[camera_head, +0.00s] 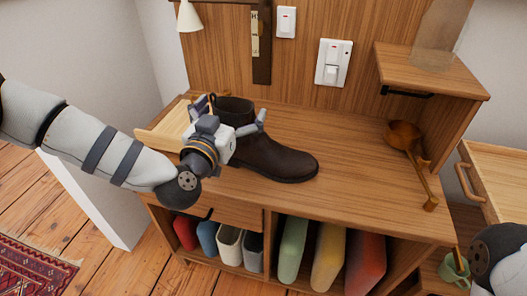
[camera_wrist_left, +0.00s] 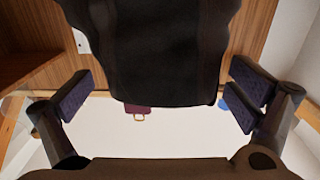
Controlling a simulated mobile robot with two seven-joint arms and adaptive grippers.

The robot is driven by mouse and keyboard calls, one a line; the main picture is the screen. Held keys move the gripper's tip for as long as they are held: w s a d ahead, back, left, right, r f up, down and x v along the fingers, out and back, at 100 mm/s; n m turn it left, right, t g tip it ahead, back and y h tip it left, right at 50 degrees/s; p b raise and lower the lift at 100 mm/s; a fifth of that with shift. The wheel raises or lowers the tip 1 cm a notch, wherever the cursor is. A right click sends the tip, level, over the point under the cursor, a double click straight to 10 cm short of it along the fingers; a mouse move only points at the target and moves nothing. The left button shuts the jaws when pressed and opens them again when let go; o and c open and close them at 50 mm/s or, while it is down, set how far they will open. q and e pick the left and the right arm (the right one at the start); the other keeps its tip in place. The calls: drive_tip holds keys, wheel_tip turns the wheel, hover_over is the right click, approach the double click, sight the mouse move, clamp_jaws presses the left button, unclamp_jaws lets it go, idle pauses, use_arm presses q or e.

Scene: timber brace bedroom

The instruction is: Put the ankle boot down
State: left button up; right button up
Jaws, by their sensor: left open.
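The dark brown ankle boot (camera_head: 275,158) rests upright on the wooden bench top, its toe pointing right in the head view. My left gripper (camera_head: 232,113) is at the boot's shaft, its fingers spread to either side of it. In the left wrist view the dark boot (camera_wrist_left: 155,50) fills the upper middle. The open fingers of my left gripper (camera_wrist_left: 160,98) stand left and right of it, with gaps showing beside the boot's lower part. The gripper hides part of the shaft and heel in the head view. My right gripper is not visible.
A copper ladle (camera_head: 405,140) lies on the right of the bench top (camera_head: 350,185), below a raised shelf (camera_head: 430,72). Several coloured items stand in the cubbies below. A drawer unit (camera_head: 500,180) and green mug (camera_head: 453,268) are at right. The bench front is clear.

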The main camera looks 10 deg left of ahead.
use_arm(q)
drive_tip(key=shift+w, duration=0.45)
drive_tip(key=c, duration=1.6)
drive_tip(key=shift+d, duration=0.1)
drive_tip(key=c, duration=0.3)
drive_tip(key=shift+r, duration=0.15)
